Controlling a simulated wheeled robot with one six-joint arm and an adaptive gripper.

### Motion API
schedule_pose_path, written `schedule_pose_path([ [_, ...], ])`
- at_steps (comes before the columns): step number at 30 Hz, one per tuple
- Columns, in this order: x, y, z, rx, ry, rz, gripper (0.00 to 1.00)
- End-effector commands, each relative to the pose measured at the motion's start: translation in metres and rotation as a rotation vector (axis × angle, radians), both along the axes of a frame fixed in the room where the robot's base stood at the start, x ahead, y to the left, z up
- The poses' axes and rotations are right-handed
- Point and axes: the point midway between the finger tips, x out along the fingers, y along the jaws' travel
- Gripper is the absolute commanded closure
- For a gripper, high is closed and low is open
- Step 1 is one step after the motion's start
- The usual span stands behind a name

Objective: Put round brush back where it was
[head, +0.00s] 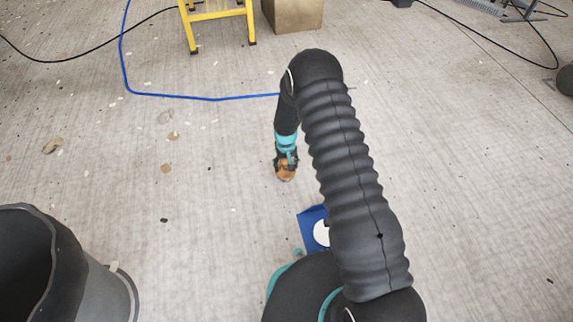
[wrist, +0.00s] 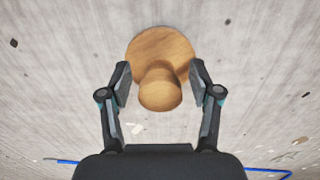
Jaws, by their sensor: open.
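The round brush (wrist: 150,46) shows from above in the wrist view as a wooden disc with a rounded wooden knob. It stands on the concrete floor; its bristles are hidden. My gripper (wrist: 160,76) is open, with one finger on each side of the brush and a visible gap between each finger and the knob. In the head view the brush (head: 286,173) is a small brown shape right at the tips of my gripper (head: 286,163), partly hidden by it.
A blue flat thing with a white round part (head: 308,220) is partly behind my arm. A dark bucket (head: 95,285) stands at lower left. A blue hose (head: 180,97), yellow steps (head: 217,14) and a cardboard box (head: 292,14) are farther back. Flat debris dots the otherwise open floor.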

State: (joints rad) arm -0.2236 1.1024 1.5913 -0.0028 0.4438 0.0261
Motion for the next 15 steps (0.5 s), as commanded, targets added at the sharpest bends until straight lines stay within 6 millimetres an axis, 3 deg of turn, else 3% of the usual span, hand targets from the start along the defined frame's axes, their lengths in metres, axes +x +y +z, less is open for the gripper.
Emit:
schedule_pose_path([
  [5, 0.001, 0.0, 0.012, 0.0, -0.002, 0.0, 0.37],
  [15, 0.001, 0.0, 0.078, 0.001, -0.003, 0.0, 0.37],
])
